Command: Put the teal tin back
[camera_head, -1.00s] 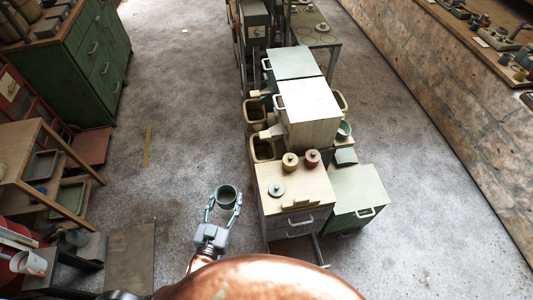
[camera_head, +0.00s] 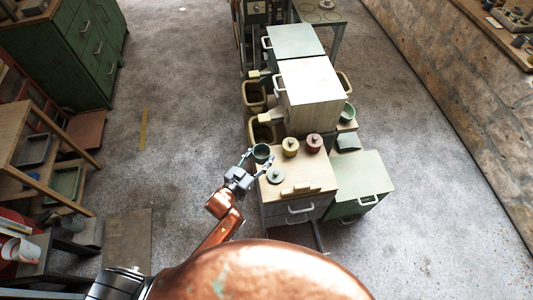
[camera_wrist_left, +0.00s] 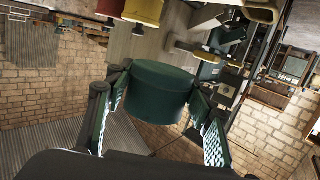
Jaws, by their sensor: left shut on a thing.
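The teal tin (camera_head: 262,152) is a small round dark-teal can, held in my left gripper (camera_head: 259,163) at the left back edge of the wooden-topped cabinet (camera_head: 318,178). In the left wrist view the tin (camera_wrist_left: 158,90) sits between the two fingers of my left gripper (camera_wrist_left: 160,105). I cannot tell whether the tin touches the top. A yellow tin (camera_head: 290,146), a red tin (camera_head: 314,143) and a grey-green round lid with a knob (camera_head: 275,175) stand on the cabinet top. My right gripper is not in view.
A wooden block-like handle (camera_head: 301,190) lies near the front of the top. A green cabinet (camera_head: 358,180) stands to the right and a white-topped cabinet (camera_head: 310,82) behind. Bins (camera_head: 255,94) stand at the back left.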

